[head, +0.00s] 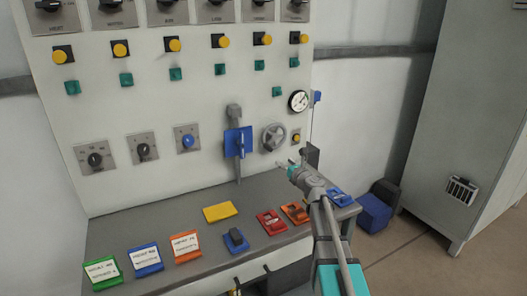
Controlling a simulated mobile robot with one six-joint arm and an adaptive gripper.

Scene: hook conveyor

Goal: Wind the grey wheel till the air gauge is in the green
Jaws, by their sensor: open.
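The grey wheel (274,137) is a round handwheel on the lower right of the pale panel. The air gauge (298,101) is a small round white dial above and right of it, near the panel's edge. Its needle and coloured bands are too small to read. My gripper (285,164) is open, just below and slightly right of the wheel in the picture. It appears apart from the wheel and holds nothing that I can see. The wheel is in clear view; I cannot tell the depth between them.
A blue plate with a lever (239,142) is left of the wheel, and a small yellow button (296,138) is right of it. The desk (188,209) below carries coloured labels and switches. A grey cabinet (470,110) stands right; a blue bin (374,213) is on the floor.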

